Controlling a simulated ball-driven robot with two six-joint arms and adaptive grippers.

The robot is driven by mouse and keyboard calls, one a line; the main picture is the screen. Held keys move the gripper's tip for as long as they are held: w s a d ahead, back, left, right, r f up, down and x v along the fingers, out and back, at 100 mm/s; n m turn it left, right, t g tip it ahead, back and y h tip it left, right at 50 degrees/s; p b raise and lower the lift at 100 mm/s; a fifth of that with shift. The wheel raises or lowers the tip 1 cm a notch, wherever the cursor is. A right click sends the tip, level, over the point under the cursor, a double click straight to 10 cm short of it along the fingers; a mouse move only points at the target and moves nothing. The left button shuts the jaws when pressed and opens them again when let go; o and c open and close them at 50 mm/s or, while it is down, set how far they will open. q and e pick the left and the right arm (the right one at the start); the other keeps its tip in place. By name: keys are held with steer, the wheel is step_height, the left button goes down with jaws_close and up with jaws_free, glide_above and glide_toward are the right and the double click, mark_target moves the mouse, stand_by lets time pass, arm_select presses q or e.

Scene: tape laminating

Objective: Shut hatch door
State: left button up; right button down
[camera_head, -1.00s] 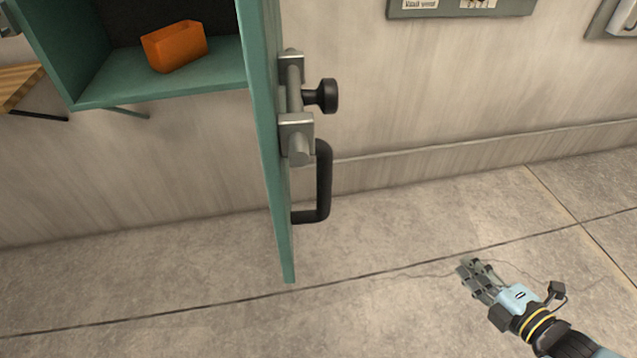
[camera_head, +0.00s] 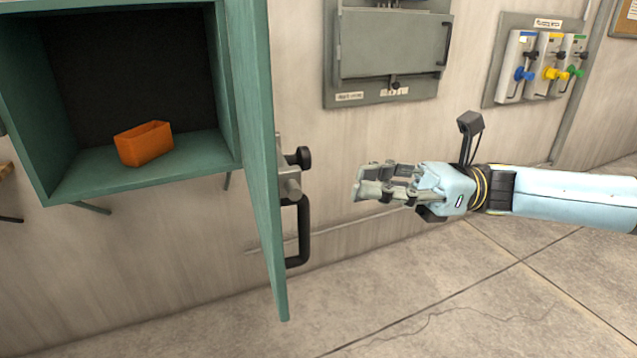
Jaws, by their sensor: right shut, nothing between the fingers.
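The teal hatch door (camera_head: 258,170) stands open, swung out from the right side of a teal wall cabinet (camera_head: 100,188). Its outer face carries a grey latch bolt (camera_head: 288,183) with a black knob (camera_head: 299,158) and a black handle (camera_head: 304,232) below. My right gripper (camera_head: 358,184) is shut and empty. It is in the air to the right of the door, at about the height of the latch, apart from the handle. My left gripper is not in view.
An orange open box (camera_head: 144,143) sits on the cabinet floor. A grey wall panel (camera_head: 390,50) and a board with blue, yellow and green valves (camera_head: 540,65) hang to the right. The floor (camera_head: 430,310) below is clear.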

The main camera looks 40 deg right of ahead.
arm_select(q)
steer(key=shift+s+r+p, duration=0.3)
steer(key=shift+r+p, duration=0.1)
arm_select(e)
steer(key=x, duration=0.7)
